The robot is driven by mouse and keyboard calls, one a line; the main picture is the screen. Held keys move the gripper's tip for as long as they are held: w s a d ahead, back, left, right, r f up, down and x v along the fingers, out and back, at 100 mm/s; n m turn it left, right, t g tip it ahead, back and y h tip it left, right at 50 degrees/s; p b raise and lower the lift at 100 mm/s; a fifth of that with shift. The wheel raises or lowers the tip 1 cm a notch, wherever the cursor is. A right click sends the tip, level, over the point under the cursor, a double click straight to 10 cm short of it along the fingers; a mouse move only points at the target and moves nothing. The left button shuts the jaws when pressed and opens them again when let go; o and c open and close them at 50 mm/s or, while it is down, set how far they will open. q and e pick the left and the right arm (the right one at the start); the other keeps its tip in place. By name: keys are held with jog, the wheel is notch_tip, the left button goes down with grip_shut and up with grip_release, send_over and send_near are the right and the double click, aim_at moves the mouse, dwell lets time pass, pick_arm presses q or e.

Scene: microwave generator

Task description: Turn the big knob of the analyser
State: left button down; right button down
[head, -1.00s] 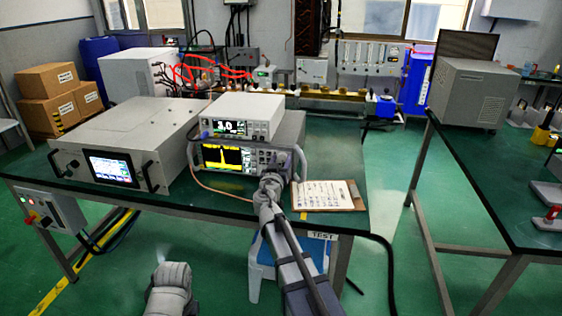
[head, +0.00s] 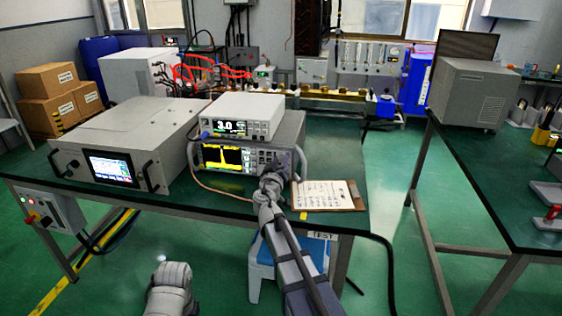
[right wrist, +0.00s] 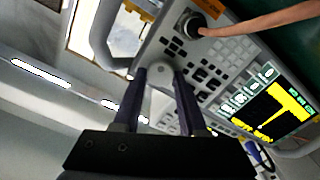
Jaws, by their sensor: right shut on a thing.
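The analyser (head: 222,156) has a lit screen with a yellow trace and sits on the green table under a white box. My right gripper (head: 274,166) is at the right half of its front panel. In the right wrist view, the fingers of my right gripper (right wrist: 157,76) stand on either side of a round grey knob (right wrist: 160,72) and are shut on it. In the head view, my gripper and wrist hide the knob. My left gripper is not in view; only a grey part of my arm shows at the bottom.
A clipboard (head: 328,196) lies just right of the analyser, near the table edge. A large grey instrument (head: 130,135) stands to its left. A thin pinkish cable (right wrist: 260,20) runs from a round connector (right wrist: 190,23) close to the knob. An analyser handle (right wrist: 103,40) is also near the fingers.

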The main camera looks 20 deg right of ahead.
jog(key=shift+n, duration=0.3)
jog(key=c, duration=0.7)
grip_release()
jog(key=shift+c, duration=0.2)
jog(key=shift+a, duration=0.1)
jog(key=v, duration=0.7)
jog(key=shift+s+a, duration=0.15)
jog(key=shift+s, duration=0.15)
